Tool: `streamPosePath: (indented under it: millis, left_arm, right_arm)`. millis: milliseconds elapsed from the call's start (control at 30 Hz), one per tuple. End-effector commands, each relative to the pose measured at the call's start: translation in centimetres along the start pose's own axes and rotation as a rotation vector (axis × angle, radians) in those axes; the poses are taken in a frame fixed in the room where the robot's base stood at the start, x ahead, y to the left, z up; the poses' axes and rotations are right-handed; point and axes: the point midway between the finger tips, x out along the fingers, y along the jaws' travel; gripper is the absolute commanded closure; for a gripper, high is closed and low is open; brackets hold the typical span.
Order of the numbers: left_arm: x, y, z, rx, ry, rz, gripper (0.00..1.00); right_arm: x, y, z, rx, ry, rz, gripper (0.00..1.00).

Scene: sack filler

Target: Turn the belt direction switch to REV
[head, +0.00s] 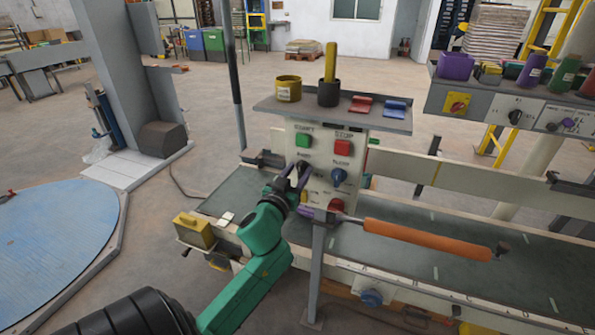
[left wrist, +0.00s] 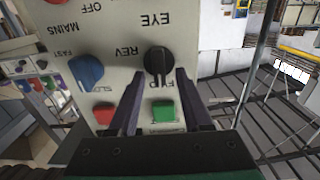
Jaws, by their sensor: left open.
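The belt direction switch is a black knob on the pale control panel (head: 322,151). It shows best in the left wrist view (left wrist: 158,60), where the panel is upside down. REV is printed beside it, and a second label close to the fingers is partly covered. The knob's ridge stands roughly upright in that view; I cannot tell for certain which label it points to. My left gripper (head: 296,172) is open, its two dark fingers (left wrist: 159,75) on either side of the knob near the panel face. I cannot tell whether they touch it. My right gripper is not in view.
A green button (head: 303,140), a red button (head: 343,147) and a blue knob (head: 339,177) sit close by on the panel. A shelf above holds a yellow tape roll (head: 288,88) and a dark cup (head: 328,94). An orange-handled bar (head: 425,237) juts out to the right.

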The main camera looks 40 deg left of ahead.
Motion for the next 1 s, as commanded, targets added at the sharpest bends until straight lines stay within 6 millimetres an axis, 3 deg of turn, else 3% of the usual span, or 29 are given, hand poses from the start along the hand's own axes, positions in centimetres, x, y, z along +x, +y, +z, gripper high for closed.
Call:
streamPosePath:
  millis: [67, 133, 200, 233, 667, 1000]
  left_arm:
    - [-0.03, 0.01, 0.03, 0.0, 0.0, 0.0, 0.51]
    - [-0.04, 0.01, 0.04, 0.0, 0.0, 0.0, 0.7]
    - [-0.05, 0.01, 0.04, 0.0, 0.0, 0.0, 0.97]
    - [-0.05, 0.02, 0.04, 0.0, 0.0, 0.0, 1.0]
    - [-0.07, 0.07, 0.03, 0.043, -0.001, 0.001, 1.0]
    - [-0.06, 0.3, 0.03, 0.257, -0.002, 0.0, 1.0]
  right_arm:
    - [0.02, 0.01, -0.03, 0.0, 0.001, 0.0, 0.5]
    - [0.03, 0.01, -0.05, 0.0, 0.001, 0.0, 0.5]
    - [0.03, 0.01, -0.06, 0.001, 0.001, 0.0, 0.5]
    - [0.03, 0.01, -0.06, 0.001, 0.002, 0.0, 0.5]
    - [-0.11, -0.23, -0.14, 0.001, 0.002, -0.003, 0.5]
    - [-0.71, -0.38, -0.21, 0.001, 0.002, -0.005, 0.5]
